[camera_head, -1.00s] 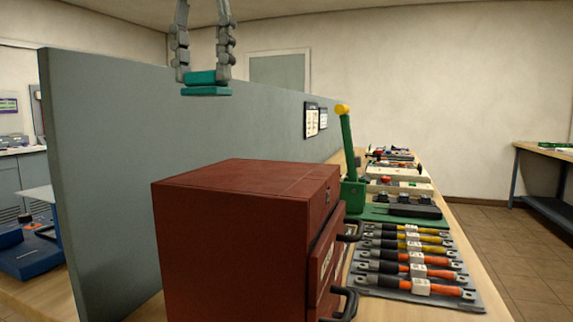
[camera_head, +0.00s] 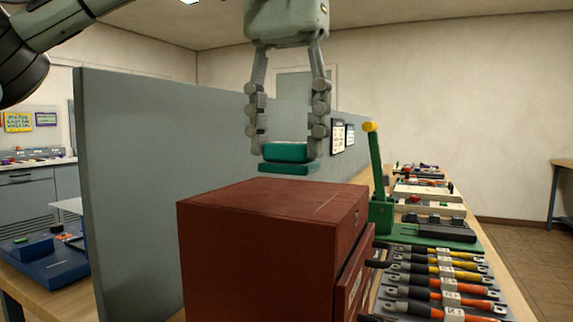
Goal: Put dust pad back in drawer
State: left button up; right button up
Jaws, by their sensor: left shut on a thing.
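My left gripper (camera_head: 288,143) comes down from the top of the head view, fingers pointing down. It is shut on a teal dust pad (camera_head: 287,153), a stepped block with a wider lower plate. The pad appears just above the rear of the red cabinet's top; whether it touches cannot be told. The red drawer cabinet (camera_head: 255,250) stands on the bench. Its drawer fronts (camera_head: 352,280) with dark handles (camera_head: 378,250) face right, and one front appears to stick out slightly. The drawer's inside is hidden. My right gripper is not in view.
A grey partition (camera_head: 150,180) stands behind the cabinet. On the bench to the right are a green lever device (camera_head: 379,190) with a yellow knob and a rack of orange and yellow tools (camera_head: 440,285). A blue device (camera_head: 45,262) sits at left.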

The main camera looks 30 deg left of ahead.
aim_at(287, 143)
pick_arm(q)
jog(key=shift+f, duration=1.95)
jog(key=shift+f, duration=0.1)
jog(key=o, duration=1.2)
notch_tip(287, 143, up, 12)
jog(key=shift+f, duration=0.1)
jog(key=shift+d+r, duration=0.1)
jog(key=shift+r, duration=0.1)
jog(key=c, duration=0.3)
